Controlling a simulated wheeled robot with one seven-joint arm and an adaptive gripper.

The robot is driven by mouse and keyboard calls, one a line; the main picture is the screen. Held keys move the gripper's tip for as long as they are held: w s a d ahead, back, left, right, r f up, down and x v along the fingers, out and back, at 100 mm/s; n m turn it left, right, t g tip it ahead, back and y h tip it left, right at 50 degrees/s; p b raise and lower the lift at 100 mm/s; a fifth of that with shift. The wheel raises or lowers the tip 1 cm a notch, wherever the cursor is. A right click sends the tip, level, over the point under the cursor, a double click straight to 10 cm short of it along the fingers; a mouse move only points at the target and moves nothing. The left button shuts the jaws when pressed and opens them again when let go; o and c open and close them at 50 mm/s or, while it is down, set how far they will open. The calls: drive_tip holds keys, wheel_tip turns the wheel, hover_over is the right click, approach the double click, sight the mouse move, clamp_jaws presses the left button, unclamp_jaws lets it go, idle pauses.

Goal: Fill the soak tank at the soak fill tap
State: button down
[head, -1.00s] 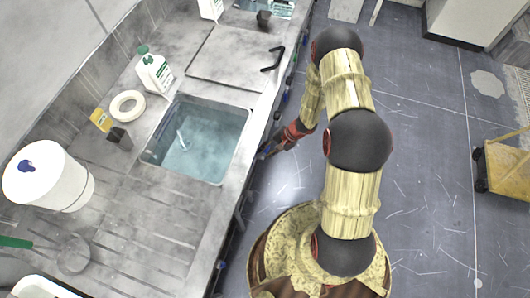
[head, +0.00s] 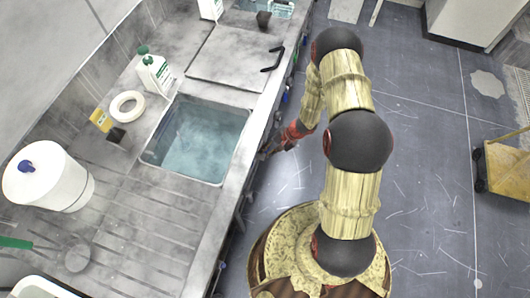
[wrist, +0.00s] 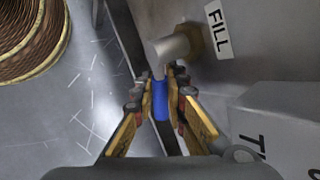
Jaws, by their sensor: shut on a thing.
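The soak tank (head: 240,150) is a rectangular basin sunk in the grey steel bench, with clear blue water (head: 197,140) in it.
A closed lid with a black handle (head: 272,60) lies behind the tank. A white bottle (head: 155,73), a tape ring (head: 127,105) and a white canister (head: 47,177) stand on the bench. A yellow cart (head: 508,165) is at far right. The floor between is clear.

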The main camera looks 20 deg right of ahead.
drive_tip(key=shift+f, duration=0.1)
idle(0.3)
drive_tip(key=shift+s+a+f+m+g+y, duration=0.15)
drive_tip(key=shift+f+m+g+y, duration=0.15)
drive_tip(key=shift+g+y, duration=0.25)
drive_tip(key=shift+s+a+f+m+g+y, duration=0.15)
drive_tip(key=shift+f+m+g+y, duration=0.1)
drive_tip(key=shift+g+y, duration=0.25)
drive_tip(key=shift+s+a+f+m+g+y+b, duration=0.2)
drive_tip(key=shift+s+m+g+y+b, duration=0.25)
drive_tip(key=shift+g+y+b, duration=0.65)
drive_tip(key=shift+s+a+f+m+g+y+b, duration=0.1)
drive_tip(key=shift+s+a+m+g+y+b, duration=0.35)
drive_tip(key=shift+b, duration=1.15)
drive_tip(key=shift+s+a+f+m+g+y+b, duration=0.2)
drive_tip(key=shift+m+g+y+b, duration=0.35)
drive_tip(key=shift+g+y+b, duration=0.6)
drive_tip(key=shift+s+d+r+t, duration=0.1)
drive_tip(key=shift+r+t, duration=0.05)
drive_tip(key=shift+t, duration=0.2)
drive_tip(key=c, duration=2.1)
unclamp_jaws()
drive_tip(key=shift+o, duration=0.2)
